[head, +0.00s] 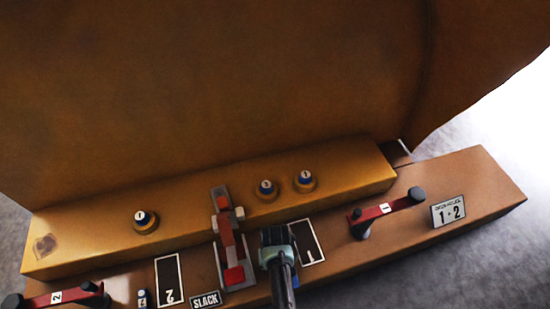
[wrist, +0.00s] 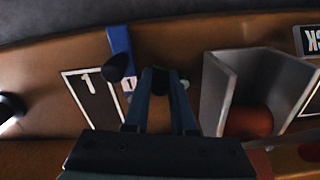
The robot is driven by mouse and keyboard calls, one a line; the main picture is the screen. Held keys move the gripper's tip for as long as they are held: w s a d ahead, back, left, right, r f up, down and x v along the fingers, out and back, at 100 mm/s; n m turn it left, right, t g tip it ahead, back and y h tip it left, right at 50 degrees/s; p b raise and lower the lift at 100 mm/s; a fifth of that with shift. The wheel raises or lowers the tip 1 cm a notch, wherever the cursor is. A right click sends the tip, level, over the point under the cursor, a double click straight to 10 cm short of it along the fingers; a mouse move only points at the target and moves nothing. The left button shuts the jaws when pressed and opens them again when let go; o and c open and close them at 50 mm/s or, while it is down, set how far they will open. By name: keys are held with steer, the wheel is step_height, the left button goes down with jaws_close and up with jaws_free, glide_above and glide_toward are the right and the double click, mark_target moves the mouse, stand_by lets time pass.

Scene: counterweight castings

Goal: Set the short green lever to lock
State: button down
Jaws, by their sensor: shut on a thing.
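My gripper (wrist: 162,76) is low over the front ledge, its fingers closed on a small dark piece between the tips. Most of that piece is hidden by the fingers, so I cannot tell whether it belongs to a lever. In the head view my gripper (head: 278,240) stands just right of the red slide in its grey bracket. I make out no lever that is clearly green. A short blue bar (wrist: 119,42) with a white "1" tag lies just left of the fingers in the wrist view.
The grey bracket (wrist: 217,95) is close on the right of the fingers in the wrist view. A red lever (head: 383,210) tagged 1 is to the right, another red lever (head: 55,298) tagged 2 at lower left.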

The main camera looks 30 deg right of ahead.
stand_by(0.3)
steer(key=c, duration=0.7)
jaws_free()
steer(key=shift+c, duration=0.2)
